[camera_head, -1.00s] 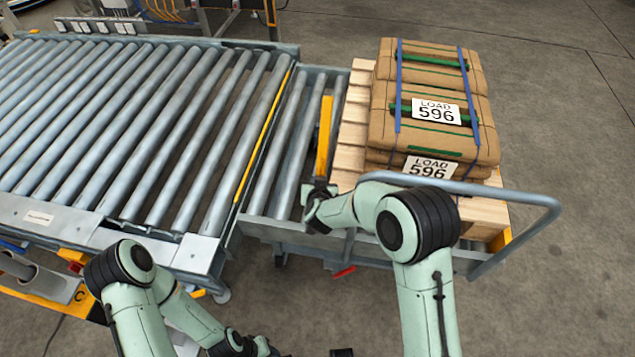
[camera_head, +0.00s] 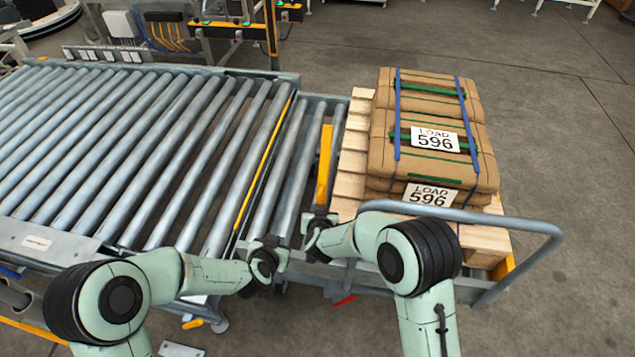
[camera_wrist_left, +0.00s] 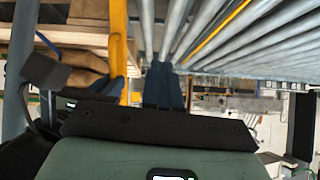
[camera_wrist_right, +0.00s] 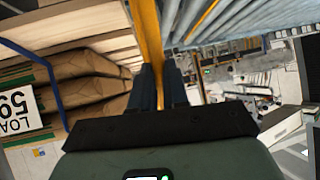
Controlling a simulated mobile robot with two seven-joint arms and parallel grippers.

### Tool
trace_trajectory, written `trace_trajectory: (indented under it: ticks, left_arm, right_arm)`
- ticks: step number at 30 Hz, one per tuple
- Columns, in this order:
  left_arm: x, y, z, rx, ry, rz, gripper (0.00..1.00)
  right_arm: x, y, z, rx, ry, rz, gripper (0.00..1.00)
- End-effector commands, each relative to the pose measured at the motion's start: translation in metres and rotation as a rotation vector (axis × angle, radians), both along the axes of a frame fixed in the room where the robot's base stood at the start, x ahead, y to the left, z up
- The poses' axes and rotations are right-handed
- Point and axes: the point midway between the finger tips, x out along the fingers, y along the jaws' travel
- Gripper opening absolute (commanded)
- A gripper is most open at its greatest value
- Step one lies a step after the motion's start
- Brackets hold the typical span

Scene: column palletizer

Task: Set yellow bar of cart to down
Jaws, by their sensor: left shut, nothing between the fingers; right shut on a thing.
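The cart (camera_head: 548,228) stands at the right end of the roller conveyor. Its yellow bar (camera_head: 323,165) runs along the cart's deck, between its rollers and the pallet. My right gripper (camera_head: 320,214) is shut on the near end of the bar. The bar shows between the fingers in the right wrist view (camera_wrist_right: 151,45). My left gripper (camera_head: 270,243) is shut and empty, just left of my right gripper at the cart's near edge.
A wooden pallet (camera_head: 352,135) on the cart carries strapped brown sacks (camera_head: 432,110) labelled LOAD 596. The roller conveyor (camera_head: 130,150) fills the left side, with a thin yellow strip (camera_head: 263,160) near its end. A red pedal (camera_head: 345,300) is low under the cart. Floor to the right is clear.

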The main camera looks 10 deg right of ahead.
Motion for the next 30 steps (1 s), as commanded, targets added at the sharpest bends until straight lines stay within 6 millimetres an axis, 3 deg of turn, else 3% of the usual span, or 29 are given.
trace_trajectory:
  ticks: [1, 6, 14, 18, 21, 30]
  left_arm:
    - [0.013, -0.011, 0.031, 0.015, -0.074, -0.025, 0.00]
    - [0.036, -0.039, 0.118, 0.070, -0.273, -0.082, 0.00]
    - [0.035, -0.120, 0.171, 0.200, -0.405, -0.530, 0.00]
    - [0.027, -0.136, 0.162, 0.343, -0.380, -0.745, 0.00]
    - [0.025, -0.138, 0.157, 0.496, -0.348, -0.884, 0.00]
    - [0.038, -0.104, 0.160, 0.926, -0.236, -1.049, 0.00]
  right_arm:
    - [-0.001, 0.000, -0.001, 0.000, 0.003, -0.001, 0.00]
    - [-0.001, 0.000, -0.002, 0.000, 0.003, -0.001, 0.00]
    - [-0.001, 0.000, -0.002, 0.000, 0.004, 0.000, 0.00]
    - [-0.001, -0.001, -0.002, 0.000, 0.004, 0.000, 0.00]
    - [-0.001, 0.000, -0.002, 0.000, 0.004, 0.000, 0.00]
    - [-0.001, 0.000, -0.002, 0.000, 0.004, 0.000, 0.00]
